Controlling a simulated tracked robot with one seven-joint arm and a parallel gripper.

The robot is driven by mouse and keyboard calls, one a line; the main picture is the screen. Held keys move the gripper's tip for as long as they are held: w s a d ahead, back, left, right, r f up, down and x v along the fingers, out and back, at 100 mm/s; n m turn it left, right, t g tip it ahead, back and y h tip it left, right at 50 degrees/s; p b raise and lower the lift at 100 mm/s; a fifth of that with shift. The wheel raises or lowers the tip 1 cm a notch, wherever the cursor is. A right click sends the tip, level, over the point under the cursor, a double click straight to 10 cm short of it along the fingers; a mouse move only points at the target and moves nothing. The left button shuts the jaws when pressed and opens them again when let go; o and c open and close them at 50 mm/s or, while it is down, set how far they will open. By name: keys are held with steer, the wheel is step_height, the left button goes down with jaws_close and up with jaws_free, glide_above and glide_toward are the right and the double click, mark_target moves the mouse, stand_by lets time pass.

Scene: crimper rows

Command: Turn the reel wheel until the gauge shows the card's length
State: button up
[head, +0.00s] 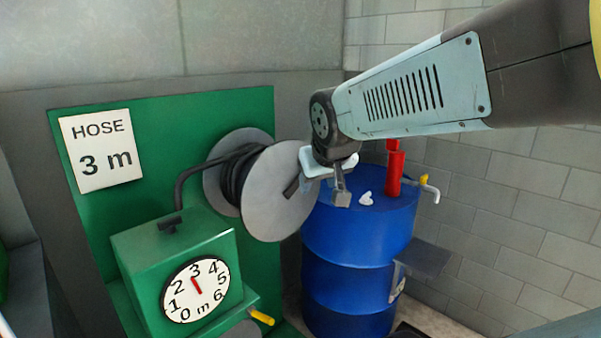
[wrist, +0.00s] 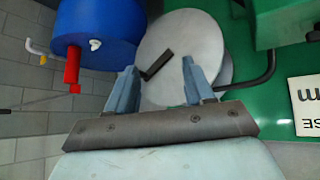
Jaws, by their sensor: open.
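The card (head: 101,150) on the green panel reads "HOSE 3 m". The round white gauge (head: 207,301) runs from 0 to 6 m, and its red needle points at about the 3. The reel wheel (head: 272,205) is a grey disc with black hose wound behind it; it also shows in the wrist view (wrist: 178,84). A dark crank handle (wrist: 157,65) stands on its face. My gripper (head: 341,192) is in front of the wheel's right edge. Its fingers (wrist: 160,66) are open, with the handle seen between them; contact is not visible.
A blue drum (head: 345,237) stands right of the reel, with a red upright part (head: 395,172) and a small white piece (head: 366,198) on top. A yellow-tipped lever (head: 262,317) sticks out below the green gauge box (head: 180,246). Brick walls close the back right.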

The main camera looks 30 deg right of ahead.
steer(key=w+d+f+n+t+h, duration=0.15)
steer(key=w+d+t, duration=0.45)
steer(key=w+d, duration=0.95)
steer(key=s+d+f+n+t+y, duration=0.2)
steer(key=s+d+f+t+y, duration=0.15)
steer(key=f+y, duration=0.6)
steer(key=x, duration=1.4)
steer(key=shift+w+d+r, duration=0.2)
steer(key=shift+w+r, duration=0.05)
jaws_close()
